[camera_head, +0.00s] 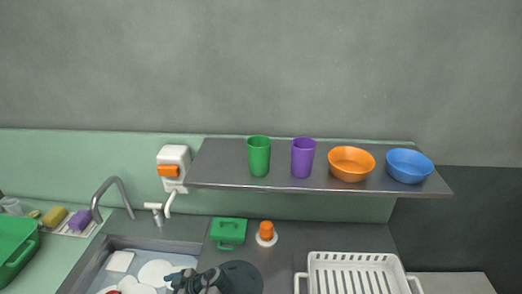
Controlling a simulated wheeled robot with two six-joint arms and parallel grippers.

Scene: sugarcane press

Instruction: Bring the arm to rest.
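A dark gripper (196,280) shows at the bottom edge, over the right side of the sink. It appears to be my left one, but its arm is mostly out of the picture. A small blue patch shows at its left end, and I cannot tell whether this is part of it or something else. Whether its fingers are open or shut cannot be made out. My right gripper is not in view.
The sink (88,276) holds white dishes (154,272) under a grey tap (110,190). A shelf (222,165) bears a green cup (259,157), purple cup (302,158), orange bowl (351,164) and blue bowl (409,167). A white rack (358,258) stands right. The wall above is clear.

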